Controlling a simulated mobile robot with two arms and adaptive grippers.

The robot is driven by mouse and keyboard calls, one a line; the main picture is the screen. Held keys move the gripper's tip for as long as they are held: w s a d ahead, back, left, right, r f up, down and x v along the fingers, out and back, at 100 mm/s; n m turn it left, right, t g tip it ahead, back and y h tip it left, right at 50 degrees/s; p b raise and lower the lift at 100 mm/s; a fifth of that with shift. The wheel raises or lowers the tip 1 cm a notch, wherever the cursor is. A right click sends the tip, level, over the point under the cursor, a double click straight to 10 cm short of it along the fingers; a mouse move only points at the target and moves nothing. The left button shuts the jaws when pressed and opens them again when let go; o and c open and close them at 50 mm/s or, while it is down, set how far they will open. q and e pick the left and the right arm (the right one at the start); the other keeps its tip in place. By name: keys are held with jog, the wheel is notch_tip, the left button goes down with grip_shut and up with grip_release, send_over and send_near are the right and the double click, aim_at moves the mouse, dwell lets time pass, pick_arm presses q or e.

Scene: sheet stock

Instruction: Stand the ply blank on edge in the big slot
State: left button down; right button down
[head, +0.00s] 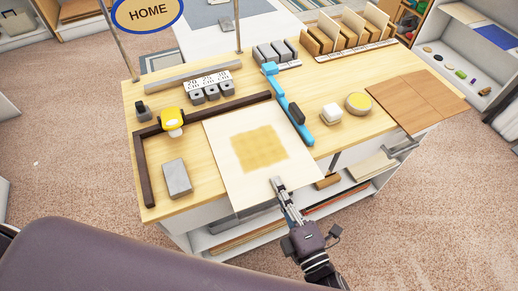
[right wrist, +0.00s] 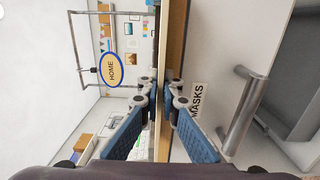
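The ply blank (head: 225,140) is a pale sheet with a tan square patch. It lies flat on the bench, its front edge reaching past the bench's front. My right gripper (head: 279,184) is at that front edge, one finger over the top face. In the right wrist view its two fingers (right wrist: 162,98) are a little apart, on either side of a thin pale edge; contact on both faces cannot be made out. The slotted wooden rack (head: 325,41) stands at the back right, with upright boards in it. Which slot is the big one is unclear. My left gripper is out of view.
A dark angled fence (head: 144,175) borders the blank's left and back. A yellow-topped tool (head: 172,118), grey block (head: 177,179), blue tool (head: 287,108), white block (head: 331,112) and round tin (head: 358,103) stand around. Brown sheets (head: 415,100) lie right. A handle (right wrist: 240,110) projects below the bench.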

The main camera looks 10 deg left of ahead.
jog(key=shift+r, duration=0.15)
dwell(0.4)
notch_tip(320, 180, up, 14)
jog(key=p, duration=1.3)
dwell(2.5)
